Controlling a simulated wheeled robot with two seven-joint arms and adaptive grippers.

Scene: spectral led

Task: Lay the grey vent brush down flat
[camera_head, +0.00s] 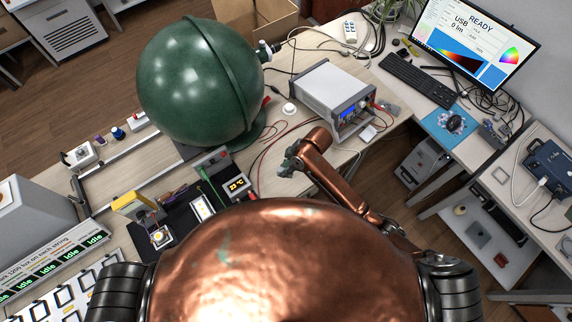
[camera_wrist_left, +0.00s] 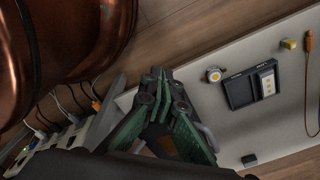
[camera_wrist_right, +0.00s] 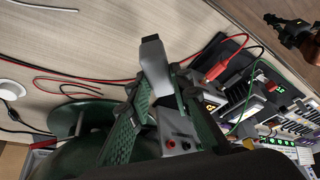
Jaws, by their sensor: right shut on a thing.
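My right gripper (camera_head: 290,164) is over the bench, just right of the black panel with the small display. In the right wrist view it (camera_wrist_right: 166,88) is shut on a grey, block-like piece, which I take for the grey vent brush (camera_wrist_right: 155,64). The piece's wide end sticks out beyond the fingertips and its lower part is hidden between the fingers. I cannot tell whether it touches the bench. In the head view the brush does not show clearly. My left gripper (camera_wrist_left: 166,84) shows only in the left wrist view, with its fingertips together and nothing visible between them.
A large green sphere (camera_head: 195,80) stands behind and left of my right gripper. A grey power supply (camera_head: 332,97) stands behind it to the right. Red and black cables (camera_wrist_right: 70,80) lie across the bench.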

